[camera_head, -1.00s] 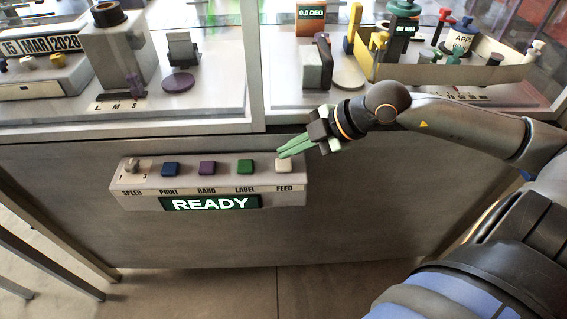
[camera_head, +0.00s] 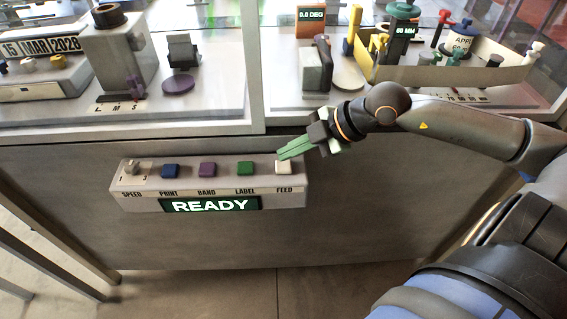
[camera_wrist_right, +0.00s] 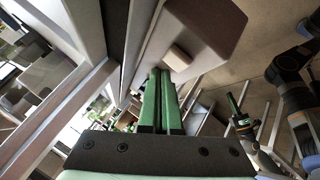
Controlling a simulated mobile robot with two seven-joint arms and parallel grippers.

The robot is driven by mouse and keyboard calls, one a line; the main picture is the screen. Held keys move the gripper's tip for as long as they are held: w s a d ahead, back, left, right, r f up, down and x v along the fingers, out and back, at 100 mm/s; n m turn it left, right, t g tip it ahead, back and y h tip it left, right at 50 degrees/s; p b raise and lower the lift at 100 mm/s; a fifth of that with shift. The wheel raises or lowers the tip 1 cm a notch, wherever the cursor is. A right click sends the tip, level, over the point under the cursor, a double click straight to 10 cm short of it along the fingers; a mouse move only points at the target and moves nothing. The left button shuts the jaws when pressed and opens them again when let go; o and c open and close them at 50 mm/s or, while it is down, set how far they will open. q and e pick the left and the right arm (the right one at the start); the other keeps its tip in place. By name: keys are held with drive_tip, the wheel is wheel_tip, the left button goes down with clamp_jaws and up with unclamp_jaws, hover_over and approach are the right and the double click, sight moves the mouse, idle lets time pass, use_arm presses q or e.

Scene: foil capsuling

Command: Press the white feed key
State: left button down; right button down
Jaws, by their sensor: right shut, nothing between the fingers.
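The white feed key (camera_head: 283,168) is the rightmost key on the grey control panel (camera_head: 140,183), above the word FEED. My right gripper (camera_head: 280,156) is shut and empty. Its green fingertips are at the key's upper edge in the head view. In the right wrist view, the fingertips (camera_wrist_right: 160,72) point toward the panel, and the pale key (camera_wrist_right: 178,58) shows just past them, a little to their right. I cannot tell whether they touch it. My left gripper (camera_wrist_right: 238,113) shows small at the right of the wrist view; its opening is unclear.
The panel also carries a speed knob (camera_head: 132,168), a blue key (camera_head: 170,171), a purple key (camera_head: 207,170) and a green key (camera_head: 245,169). Its display (camera_head: 210,205) reads READY. The bench edge (camera_head: 200,128) lies just above, with devices and a tray (camera_head: 470,75) on top.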

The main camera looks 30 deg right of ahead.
sight(290, 165)
drive_tip(key=shift+f, duration=0.15)
idle(0.6)
drive_tip(key=shift+f+b, duration=0.3)
drive_tip(key=shift+b, duration=0.05)
drive_tip(key=shift+f+b, duration=0.4)
drive_tip(key=shift+f, duration=0.15)
idle(0.6)
drive_tip(key=shift+r, duration=0.15)
drive_tip(key=shift+r+p, duration=0.8)
wheel_tip(290, 165, up, 5)
drive_tip(key=p, duration=0.4)
drive_tip(key=shift+r, duration=0.1)
idle(0.6)
